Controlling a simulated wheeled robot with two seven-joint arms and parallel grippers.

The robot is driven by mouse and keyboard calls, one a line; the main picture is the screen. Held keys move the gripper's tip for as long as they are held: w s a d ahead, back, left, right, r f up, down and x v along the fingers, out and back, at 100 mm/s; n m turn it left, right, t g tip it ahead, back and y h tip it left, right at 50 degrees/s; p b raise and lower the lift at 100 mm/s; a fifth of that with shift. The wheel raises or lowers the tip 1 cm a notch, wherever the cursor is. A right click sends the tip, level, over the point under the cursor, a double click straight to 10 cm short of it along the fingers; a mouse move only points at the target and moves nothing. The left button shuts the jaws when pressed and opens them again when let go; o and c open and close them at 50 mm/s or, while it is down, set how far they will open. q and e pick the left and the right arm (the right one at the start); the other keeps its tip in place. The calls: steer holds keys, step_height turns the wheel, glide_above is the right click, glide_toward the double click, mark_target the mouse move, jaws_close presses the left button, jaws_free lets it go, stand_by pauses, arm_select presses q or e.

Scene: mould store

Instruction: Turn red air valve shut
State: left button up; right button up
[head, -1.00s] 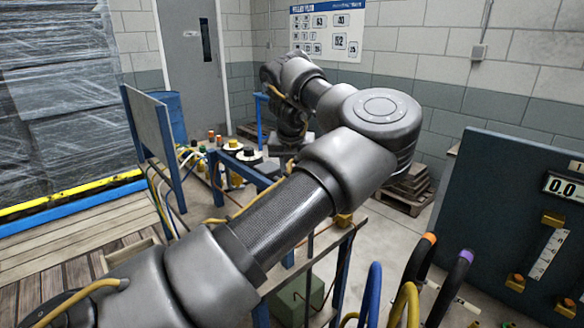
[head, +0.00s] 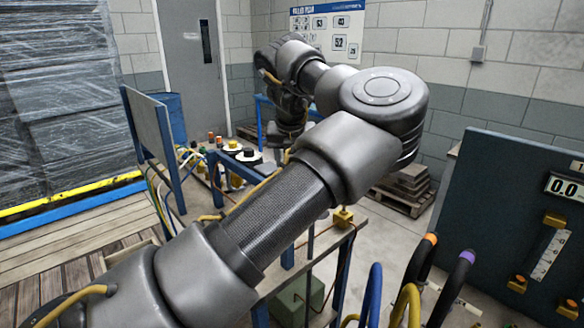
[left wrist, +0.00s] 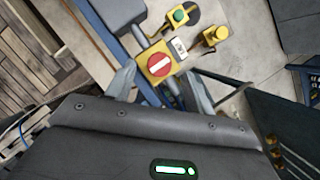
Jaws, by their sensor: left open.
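The red air valve (left wrist: 159,65) shows in the left wrist view as a red disc with a white bar across it, on a yellow square body. The bar lies nearly crosswise in that picture, rising slightly to the right. My left gripper (left wrist: 160,74) is open, its grey fingers one on each side of the red disc. I cannot tell whether they touch it. In the head view my left arm crosses the middle and the red valve cannot be made out. My right gripper is not in view.
A green button on a yellow box (left wrist: 179,15) and a yellow fitting (left wrist: 215,35) lie close beyond the valve. A dark panel with a display (head: 520,225) stands at the right. Coloured hooked handles (head: 420,265) rise at the front. A stacked pallet (head: 403,189) is by the wall.

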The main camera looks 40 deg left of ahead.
arm_select(q)
steer(key=v, duration=0.7)
steer(key=shift+s+r, duration=0.2)
steer(key=shift+r, duration=0.05)
steer(key=shift+f, duration=0.15)
steer(key=x, duration=1)
steer(key=shift+w+f+p, duration=0.2)
steer(key=shift+f+p, duration=0.05)
steer(key=shift+p, duration=0.05)
steer(key=shift+r, duration=0.1)
